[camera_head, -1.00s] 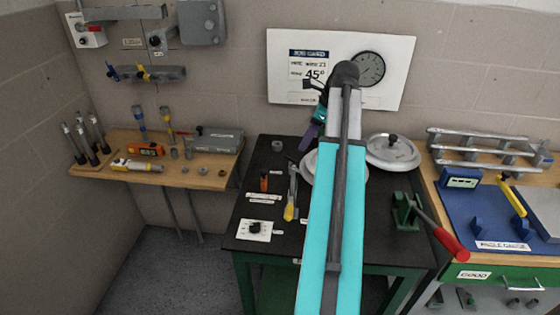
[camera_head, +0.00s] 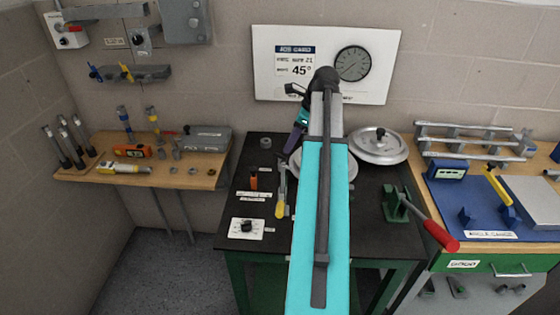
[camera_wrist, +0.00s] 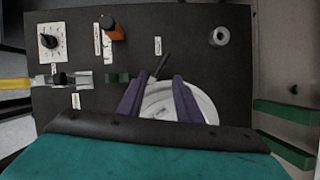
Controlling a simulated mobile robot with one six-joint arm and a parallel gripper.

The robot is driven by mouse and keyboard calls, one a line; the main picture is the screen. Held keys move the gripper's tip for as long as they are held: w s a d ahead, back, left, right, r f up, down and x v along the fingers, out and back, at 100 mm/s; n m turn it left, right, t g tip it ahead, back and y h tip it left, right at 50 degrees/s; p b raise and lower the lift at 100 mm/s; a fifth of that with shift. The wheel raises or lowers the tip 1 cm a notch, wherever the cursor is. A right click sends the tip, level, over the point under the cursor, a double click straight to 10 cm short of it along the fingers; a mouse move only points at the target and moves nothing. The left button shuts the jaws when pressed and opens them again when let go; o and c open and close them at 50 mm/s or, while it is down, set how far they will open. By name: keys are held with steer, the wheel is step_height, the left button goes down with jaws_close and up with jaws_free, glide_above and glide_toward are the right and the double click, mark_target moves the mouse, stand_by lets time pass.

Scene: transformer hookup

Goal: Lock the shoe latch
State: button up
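I cannot tell for sure which part is the shoe latch. A yellow-handled lever (camera_head: 281,207) with a grey metal body stands on the black table (camera_head: 262,158), left of my arm. In the wrist view its yellow handle (camera_wrist: 15,84) and grey bracket (camera_wrist: 77,80) are at the left. A red-handled lever (camera_head: 432,230) on a green base (camera_head: 396,205) is at the table's right. My gripper (camera_wrist: 157,84) has two purple fingers, apart and empty, over a pale round plate (camera_wrist: 172,101) with a dark rod beside it. The fingers partly hide the plate. In the head view my gripper (camera_head: 298,135) is partly hidden.
A round lid (camera_head: 378,147) lies at the back right of the table. A dial plate (camera_head: 246,228) and an orange block (camera_head: 254,182) are at the left. A gauge board (camera_head: 325,65) is on the wall behind. A blue mat bench (camera_head: 445,200) stands right.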

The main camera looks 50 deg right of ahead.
mark_target(280, 161)
steer(key=shift+p+x, duration=0.65)
steer(key=shift+x, duration=4.5)
